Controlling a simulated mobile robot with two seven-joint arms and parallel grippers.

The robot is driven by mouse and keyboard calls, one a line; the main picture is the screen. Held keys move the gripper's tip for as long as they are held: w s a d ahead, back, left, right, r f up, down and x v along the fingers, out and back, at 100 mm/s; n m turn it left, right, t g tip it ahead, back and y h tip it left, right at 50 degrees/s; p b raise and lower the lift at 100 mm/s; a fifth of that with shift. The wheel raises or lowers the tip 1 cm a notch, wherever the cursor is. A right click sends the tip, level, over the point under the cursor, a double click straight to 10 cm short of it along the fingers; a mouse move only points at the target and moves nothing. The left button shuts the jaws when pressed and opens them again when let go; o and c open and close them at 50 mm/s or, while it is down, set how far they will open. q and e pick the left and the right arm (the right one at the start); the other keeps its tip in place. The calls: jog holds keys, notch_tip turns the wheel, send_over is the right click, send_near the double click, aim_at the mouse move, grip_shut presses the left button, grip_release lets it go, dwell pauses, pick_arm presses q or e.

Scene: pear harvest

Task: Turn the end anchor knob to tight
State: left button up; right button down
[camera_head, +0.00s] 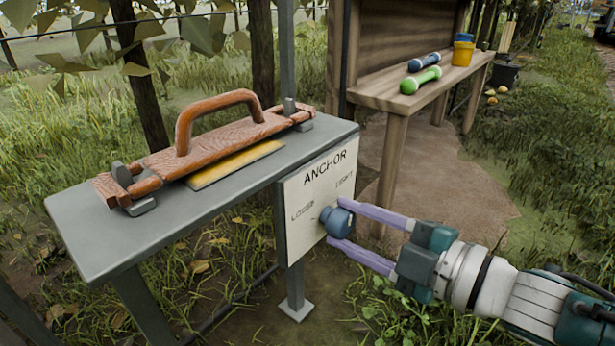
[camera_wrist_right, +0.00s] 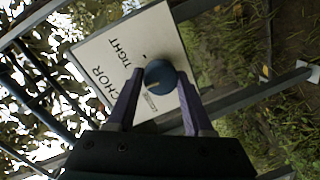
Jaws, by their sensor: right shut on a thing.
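The end anchor knob (camera_head: 334,223) is a round blue knob on a white panel (camera_head: 315,186) marked ANCHOR, LOOSE and TIGHT. In the head view LOOSE is on the panel's left and TIGHT on its right. My right gripper (camera_head: 339,221) comes in from the right, its purple fingers shut on the knob from either side. The right wrist view shows the knob (camera_wrist_right: 161,76) between the fingertips (camera_wrist_right: 158,80), with TIGHT readable beside it. I cannot tell which mark the knob points to. My left gripper is not in view.
The panel hangs on a grey metal bench (camera_head: 92,226) carrying a brown handled tool (camera_head: 210,138) and a yellow strip (camera_head: 236,164). A wooden table (camera_head: 392,92) behind holds a green tool (camera_head: 420,80), a blue tool (camera_head: 430,61) and a yellow cup (camera_head: 462,54).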

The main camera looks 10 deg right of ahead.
jog(key=m, duration=0.5)
jog(key=shift+d+m+g+y, duration=0.1)
jog(key=shift+m+g+y, duration=0.2)
jog(key=shift+m+y, duration=0.1)
jog(key=shift+w+m+b, duration=0.1)
jog(key=shift+m+b, duration=0.35)
jog(key=shift+m, duration=0.75)
jog(key=shift+m+y+b, duration=0.45)
jog(key=shift+m+y, duration=0.15)
jog(key=shift+m, duration=1.1)
jog(key=shift+c, duration=1.4)
grip_release()
